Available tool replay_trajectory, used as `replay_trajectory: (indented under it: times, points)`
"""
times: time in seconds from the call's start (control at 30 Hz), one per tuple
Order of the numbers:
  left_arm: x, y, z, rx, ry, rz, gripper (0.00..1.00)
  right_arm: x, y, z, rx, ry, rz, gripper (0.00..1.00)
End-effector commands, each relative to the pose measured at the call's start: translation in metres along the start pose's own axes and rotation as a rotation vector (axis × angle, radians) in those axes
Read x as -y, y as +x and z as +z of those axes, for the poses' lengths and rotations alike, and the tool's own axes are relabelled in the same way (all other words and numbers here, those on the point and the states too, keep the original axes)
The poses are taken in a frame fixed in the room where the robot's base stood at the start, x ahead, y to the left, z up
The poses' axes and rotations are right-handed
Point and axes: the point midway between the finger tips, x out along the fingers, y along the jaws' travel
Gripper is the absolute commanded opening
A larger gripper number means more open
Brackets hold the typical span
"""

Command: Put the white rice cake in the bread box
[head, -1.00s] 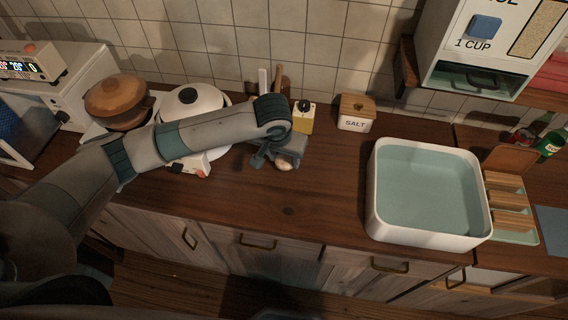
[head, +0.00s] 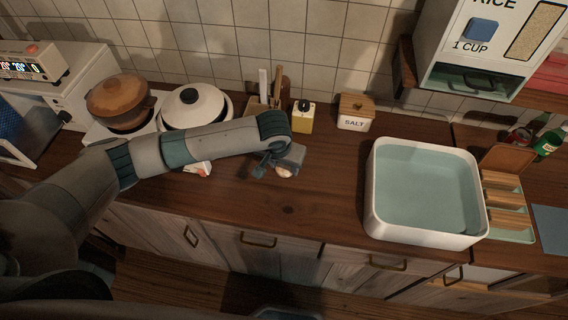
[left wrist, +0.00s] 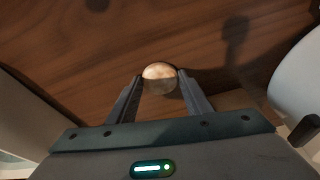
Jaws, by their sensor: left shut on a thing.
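A small, round, pale rice cake (left wrist: 160,78) sits between the two fingertips of my left gripper (left wrist: 160,88) in the left wrist view. The fingers are shut on it from both sides. In the head view the left gripper (head: 277,166) is over the wooden counter, in front of the yellow bottle, with the pale rice cake (head: 285,172) showing at its tip. I cannot tell how far the rice cake is above the counter. I see no bread box that I can make out in either view. My right gripper is not in view.
A white basin (head: 375,200) stands to the right, beside a wooden-slatted rack (head: 508,200). Behind the gripper are a yellow bottle (head: 303,119), a salt box (head: 354,114) and a utensil holder (head: 258,108). Pots stand at left. The counter (head: 325,190) between gripper and basin is clear.

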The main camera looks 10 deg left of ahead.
Motion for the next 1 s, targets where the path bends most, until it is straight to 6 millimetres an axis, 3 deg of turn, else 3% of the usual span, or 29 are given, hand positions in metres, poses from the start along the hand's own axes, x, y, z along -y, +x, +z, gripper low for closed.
replay_trajectory:
  times: [0.03, 0.1, 0.57, 0.77, 1.0]
  points:
    - [0.0, 0.001, 0.001, 0.001, 0.0, 0.0, 0.48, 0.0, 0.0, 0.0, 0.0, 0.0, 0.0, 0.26]
    - [0.0, 0.001, 0.0, 0.0, 0.0, 0.0, 0.64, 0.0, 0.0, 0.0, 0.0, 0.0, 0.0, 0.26]
    - [0.0, -0.004, -0.001, -0.001, 0.001, 0.001, 0.64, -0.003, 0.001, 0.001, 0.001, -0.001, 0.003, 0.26]
    - [0.0, -0.024, -0.001, -0.002, 0.001, 0.001, 0.64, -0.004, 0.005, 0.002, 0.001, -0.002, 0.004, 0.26]
    - [0.0, -0.065, -0.001, -0.003, 0.002, 0.002, 0.64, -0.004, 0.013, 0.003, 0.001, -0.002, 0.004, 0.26]
